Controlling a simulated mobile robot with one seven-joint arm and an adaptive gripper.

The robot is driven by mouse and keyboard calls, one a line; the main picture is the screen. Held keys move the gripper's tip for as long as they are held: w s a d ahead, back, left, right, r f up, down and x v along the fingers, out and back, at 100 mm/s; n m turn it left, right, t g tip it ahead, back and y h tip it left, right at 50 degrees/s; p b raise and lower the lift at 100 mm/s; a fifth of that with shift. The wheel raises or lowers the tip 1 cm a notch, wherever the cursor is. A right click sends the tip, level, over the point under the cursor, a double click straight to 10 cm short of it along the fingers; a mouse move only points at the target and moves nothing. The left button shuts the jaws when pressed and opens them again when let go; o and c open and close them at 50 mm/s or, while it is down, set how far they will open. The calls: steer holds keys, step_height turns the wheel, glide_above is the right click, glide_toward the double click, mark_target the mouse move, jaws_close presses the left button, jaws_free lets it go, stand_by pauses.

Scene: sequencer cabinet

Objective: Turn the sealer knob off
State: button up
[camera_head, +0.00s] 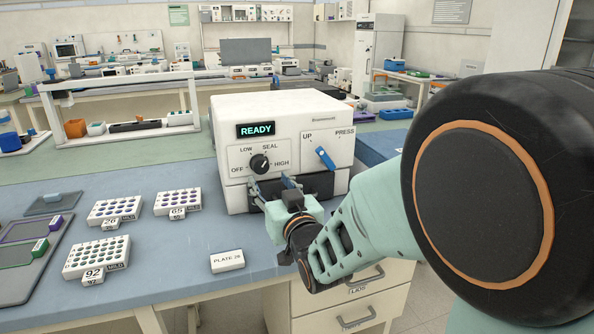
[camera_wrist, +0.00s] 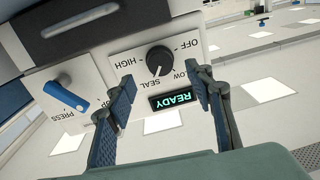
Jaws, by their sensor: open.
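The sealer (camera_head: 225,120) is a white box on the blue bench mat, with a lit READY display (camera_head: 256,130). Its black round knob (camera_head: 260,163) is on the front panel, among the labels OFF, LOW, SEAL and HIGH. The knob also shows in the wrist view (camera_wrist: 159,58), where the panel appears upside down. Its pale mark seems to face SEAL, but it is small. My gripper (camera_head: 273,187) is open and empty in front of the panel, slightly below the knob. In the wrist view, the fingertips (camera_wrist: 164,84) are spread, with the knob beyond them, apart from both.
A blue press lever (camera_head: 325,157) is on the panel right of the knob. A dark slot (camera_head: 318,184) lies below. White well plates (camera_head: 178,201) and a PLATE 28 block (camera_head: 227,261) stand on the bench to the left. The mat between has free room.

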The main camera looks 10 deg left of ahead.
mark_target(262, 169)
steer(key=x, duration=0.7)
steer(key=shift+w, duration=0.1)
steer(key=c, duration=1.2)
steer(key=shift+o, duration=0.2)
